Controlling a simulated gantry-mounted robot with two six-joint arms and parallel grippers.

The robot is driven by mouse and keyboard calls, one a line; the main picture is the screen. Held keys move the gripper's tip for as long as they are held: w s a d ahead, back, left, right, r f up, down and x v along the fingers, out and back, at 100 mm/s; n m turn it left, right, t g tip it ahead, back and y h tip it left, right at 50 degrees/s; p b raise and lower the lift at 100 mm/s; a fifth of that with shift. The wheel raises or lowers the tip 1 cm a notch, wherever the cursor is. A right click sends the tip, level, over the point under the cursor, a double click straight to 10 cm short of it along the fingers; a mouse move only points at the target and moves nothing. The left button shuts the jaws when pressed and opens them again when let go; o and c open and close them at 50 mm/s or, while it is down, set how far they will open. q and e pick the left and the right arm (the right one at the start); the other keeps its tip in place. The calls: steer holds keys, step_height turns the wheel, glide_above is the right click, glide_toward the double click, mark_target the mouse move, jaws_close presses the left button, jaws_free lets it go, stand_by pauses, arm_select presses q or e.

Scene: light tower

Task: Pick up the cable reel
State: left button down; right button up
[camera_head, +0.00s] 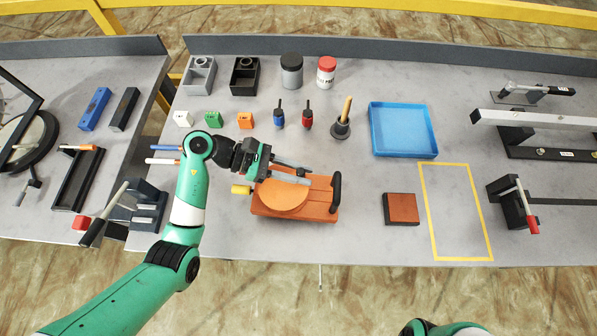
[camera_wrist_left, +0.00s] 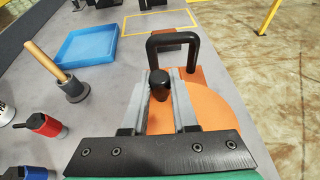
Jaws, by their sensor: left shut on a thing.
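The cable reel (camera_head: 283,198) is an orange disc on an orange base, lying on the grey table, with a black arched handle (camera_head: 336,191) at its right end. In the left wrist view the reel (camera_wrist_left: 218,105) is to the right, with the handle (camera_wrist_left: 152,48) ahead of the fingers. My left gripper (camera_head: 303,177) is over the reel's far side. Its fingers (camera_wrist_left: 160,92) are on both sides of a black knob (camera_wrist_left: 159,78) on the reel and shut on it. Only a piece of my right arm shows at the bottom; its gripper is out of view.
A blue tray (camera_head: 402,130) stands behind and right of the reel. A brown-topped block (camera_head: 401,208) and a yellow taped rectangle (camera_head: 432,215) lie to the right. A wooden-handled tool (camera_head: 342,122) and small red and blue items stand behind. The table's front edge is close.

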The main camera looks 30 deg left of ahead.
arm_select(q)
steer(key=s+d+r+p, duration=0.2)
steer(key=s+d+r, duration=0.1)
steer(key=d, duration=0.3)
steer(key=s+d+r+p, duration=0.1)
steer(key=s+d+r, duration=0.2)
steer(key=d+r, duration=0.2)
steer(key=shift+s+d+r+p, duration=0.25)
steer(key=shift+d+r+p, duration=0.15)
steer(key=shift+r, duration=0.25)
